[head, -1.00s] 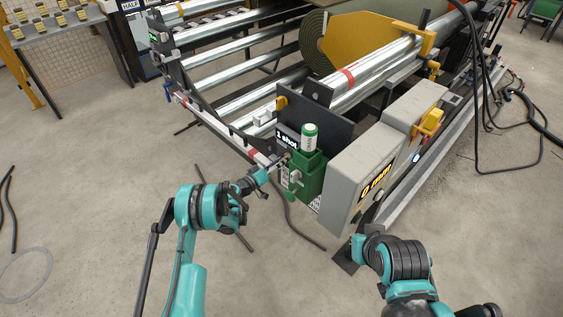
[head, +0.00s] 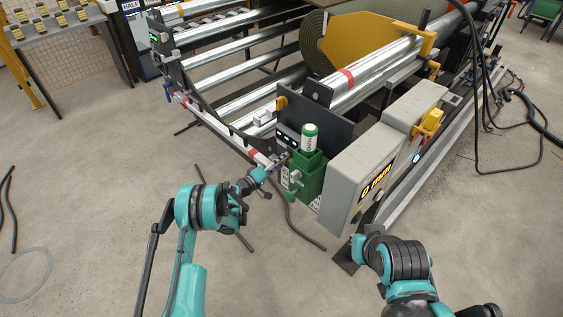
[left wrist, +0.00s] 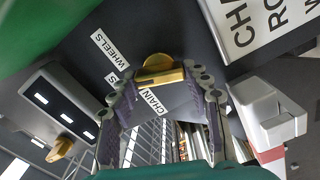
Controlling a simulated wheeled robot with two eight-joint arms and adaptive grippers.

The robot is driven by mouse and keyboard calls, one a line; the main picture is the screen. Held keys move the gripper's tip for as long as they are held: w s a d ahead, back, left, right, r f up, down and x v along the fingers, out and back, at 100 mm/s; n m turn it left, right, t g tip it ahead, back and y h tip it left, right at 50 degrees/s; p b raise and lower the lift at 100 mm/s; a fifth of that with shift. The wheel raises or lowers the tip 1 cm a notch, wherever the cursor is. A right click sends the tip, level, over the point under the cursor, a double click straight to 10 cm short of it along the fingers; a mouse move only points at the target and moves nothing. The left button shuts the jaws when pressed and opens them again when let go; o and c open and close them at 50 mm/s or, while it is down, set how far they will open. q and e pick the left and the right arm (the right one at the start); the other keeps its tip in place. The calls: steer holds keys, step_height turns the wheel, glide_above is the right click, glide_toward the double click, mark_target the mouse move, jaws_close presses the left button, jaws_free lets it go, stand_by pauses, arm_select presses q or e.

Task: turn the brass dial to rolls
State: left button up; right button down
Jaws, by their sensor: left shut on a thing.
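The brass dial (left wrist: 160,72) sits on a dark panel in the left wrist view, between the fingers of my left gripper (left wrist: 162,88). The gripper is shut on it. The labels WHEELS (left wrist: 111,46) and CHAIN (left wrist: 153,101) lie around the dial. Another label (left wrist: 112,77) is mostly covered by a finger, so I cannot read it. In the head view my left gripper (head: 278,164) reaches the panel beside the green box, and the dial is too small there to make out. My right arm shows at lower right, its gripper out of view.
The green box (head: 309,180) holds a green-and-white can (head: 309,136) just right of my left gripper. A display (head: 287,139) shows dashes; it also shows in the left wrist view (left wrist: 57,103). A grey cabinet (head: 362,160) stands further right. The floor at left is mostly clear.

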arm_select(q)
steer(key=shift+n, duration=1.9)
steer(key=o, duration=1.2)
steer(key=shift+f, duration=0.1)
steer(key=shift+c, duration=0.2)
steer(key=v, duration=1.2)
